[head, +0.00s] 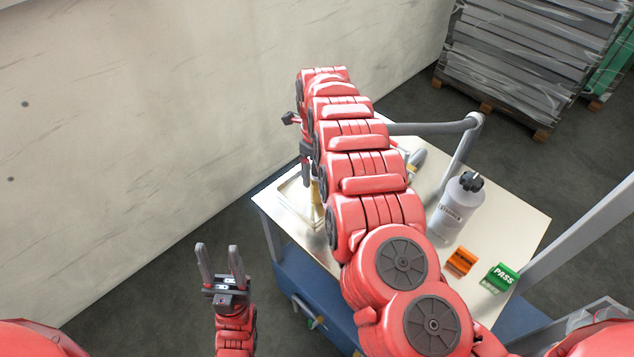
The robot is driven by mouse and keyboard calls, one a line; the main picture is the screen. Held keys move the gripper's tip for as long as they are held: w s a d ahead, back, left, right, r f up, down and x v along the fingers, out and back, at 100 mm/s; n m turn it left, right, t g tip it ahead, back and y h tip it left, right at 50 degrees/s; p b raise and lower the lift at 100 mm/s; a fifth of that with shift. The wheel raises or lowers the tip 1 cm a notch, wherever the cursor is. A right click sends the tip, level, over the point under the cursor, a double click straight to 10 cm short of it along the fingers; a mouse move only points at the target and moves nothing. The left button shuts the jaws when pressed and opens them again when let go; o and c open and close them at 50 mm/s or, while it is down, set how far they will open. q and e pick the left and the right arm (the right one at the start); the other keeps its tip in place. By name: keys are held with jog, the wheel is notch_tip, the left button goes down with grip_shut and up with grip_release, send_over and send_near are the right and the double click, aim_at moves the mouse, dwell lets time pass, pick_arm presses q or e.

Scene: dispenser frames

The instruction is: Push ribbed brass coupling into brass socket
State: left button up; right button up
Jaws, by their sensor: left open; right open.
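My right arm reaches across the table, and its gripper (298,143) shows in part at the table's far left edge. It is open, with dark fingers apart and nothing visible between them. A small brass-coloured piece (316,192) shows beside the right arm, below that gripper, in or by a shallow tray (289,206). I cannot tell whether it is the ribbed coupling or the socket; the arm hides much of this area. My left gripper (219,252) is open and empty, fingers up, over the floor left of the table.
The table (522,222) carries a grey bottle (455,210) with a black cap, an orange block (460,261) and a green PASS block (502,277) on the right. A grey bent tube (435,128) rises behind the arm. A wall (150,130) stands at left; wrapped pallets (530,60) stand behind.

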aim_at(317, 185)
jog(key=shift+d+f+p, duration=0.1)
jog(key=shift+f+p, duration=0.2)
jog(key=shift+f, duration=0.05)
jog(key=f, duration=0.1)
jog(key=f+p, duration=0.1)
jog(key=f, duration=0.1)
jog(key=shift+w+d, duration=0.1)
jog(key=shift+w, duration=0.1)
jog(key=shift+f, duration=0.65)
grip_shut()
